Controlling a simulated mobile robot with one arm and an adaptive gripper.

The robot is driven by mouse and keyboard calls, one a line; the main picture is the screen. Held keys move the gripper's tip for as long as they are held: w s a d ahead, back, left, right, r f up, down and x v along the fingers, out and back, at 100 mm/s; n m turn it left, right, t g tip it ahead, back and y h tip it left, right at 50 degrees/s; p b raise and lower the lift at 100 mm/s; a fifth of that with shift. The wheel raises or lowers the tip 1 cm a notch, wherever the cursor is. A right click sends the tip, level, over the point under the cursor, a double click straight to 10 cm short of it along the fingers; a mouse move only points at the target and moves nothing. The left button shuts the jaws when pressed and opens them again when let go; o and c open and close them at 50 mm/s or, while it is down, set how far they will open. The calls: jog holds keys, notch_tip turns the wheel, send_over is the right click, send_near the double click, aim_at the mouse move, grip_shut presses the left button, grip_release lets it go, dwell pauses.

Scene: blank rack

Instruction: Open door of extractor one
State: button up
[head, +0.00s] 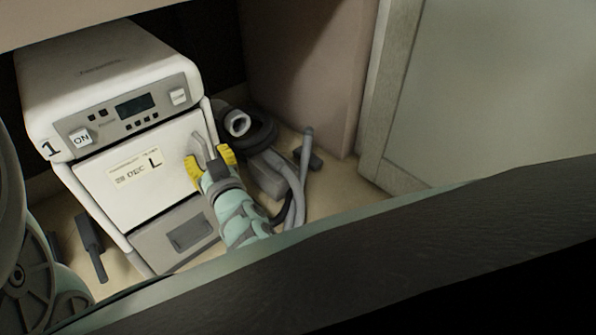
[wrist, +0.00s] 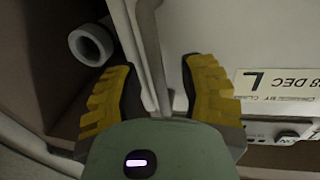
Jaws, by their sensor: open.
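The extractor (head: 100,75) marked "1" is a white box with a grey control panel and an "ON" tag, at left in the head view. Its white door (head: 130,195) looks shut and bears a paper label with an "L". The door also shows in the wrist view (wrist: 270,40). A grey handle (head: 197,145) stands near the door's right edge. My gripper (head: 211,162) is open at this handle, with yellow fingers. In the wrist view the handle (wrist: 152,55) runs between the two fingers, with gaps visible on both sides. The handle's lower end is hidden behind my gripper.
Grey hoses (head: 297,185) and a round pipe end (head: 238,123) lie right of the extractor. A dark tool-like object (head: 90,243) is on the floor at left. A pinkish wall (head: 305,75) and a pale panel (head: 490,100) bound the right side.

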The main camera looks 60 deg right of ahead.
jog(key=shift+o, duration=0.4)
grip_shut()
jog(key=shift+s+r, duration=0.1)
